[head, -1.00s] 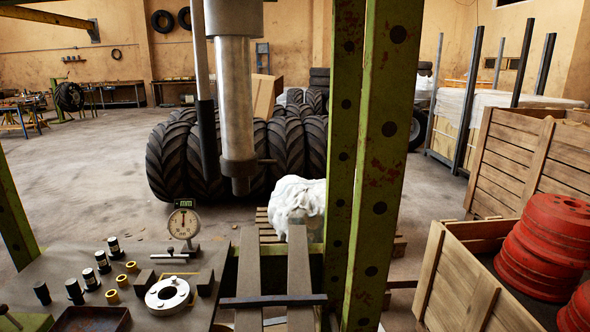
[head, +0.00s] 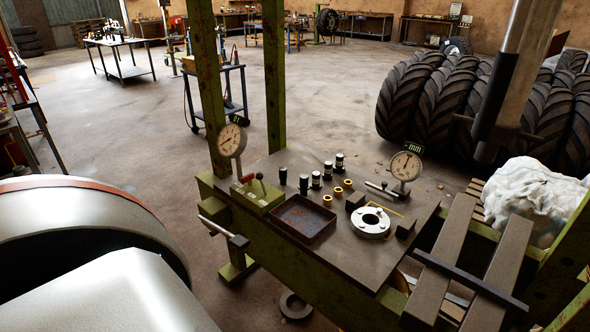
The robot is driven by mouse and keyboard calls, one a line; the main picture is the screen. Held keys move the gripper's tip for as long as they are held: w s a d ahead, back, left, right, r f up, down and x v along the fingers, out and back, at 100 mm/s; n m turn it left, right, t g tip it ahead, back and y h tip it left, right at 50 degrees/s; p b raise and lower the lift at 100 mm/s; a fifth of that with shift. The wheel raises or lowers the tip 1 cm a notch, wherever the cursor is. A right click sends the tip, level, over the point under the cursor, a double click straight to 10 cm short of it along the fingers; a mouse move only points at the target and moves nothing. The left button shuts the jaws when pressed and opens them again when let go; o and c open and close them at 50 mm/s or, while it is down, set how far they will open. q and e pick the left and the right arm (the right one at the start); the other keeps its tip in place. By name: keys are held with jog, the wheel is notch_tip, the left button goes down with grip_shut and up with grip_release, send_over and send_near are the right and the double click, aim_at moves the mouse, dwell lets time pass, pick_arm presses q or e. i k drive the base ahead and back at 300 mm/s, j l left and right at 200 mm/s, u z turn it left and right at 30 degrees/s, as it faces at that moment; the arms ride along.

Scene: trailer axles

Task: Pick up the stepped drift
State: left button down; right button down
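Several small dark cylindrical pieces stand upright in a loose row on the dark bench plate (head: 300,232). Some have pale bands. They include a plain black one (head: 283,176), a stubby dark one (head: 303,184), a banded one (head: 316,180), another banded one (head: 328,171) and a banded one at the far end (head: 339,162). I cannot tell which one is the stepped drift. Neither of my grippers is in view. Large pale rounded parts of my own arm seem to fill the lower left corner.
Brass rings (head: 338,191), a pale flange (head: 370,222), dark blocks, a rusty tray (head: 303,218) and two dial gauges (head: 405,167) share the plate. Green press posts (head: 275,75) rise behind it. Two beams (head: 440,262) and the press ram (head: 510,75) are at the right. Floor is open behind.

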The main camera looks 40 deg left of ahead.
aim_at(283, 171)
jog(key=u, duration=1.5)
jog(key=i+j, duration=0.4)
jog(key=i+j+z, duration=0.15)
jog(key=z, duration=0.3)
jog(key=i+j+z, duration=0.2)
jog(key=z, duration=0.3)
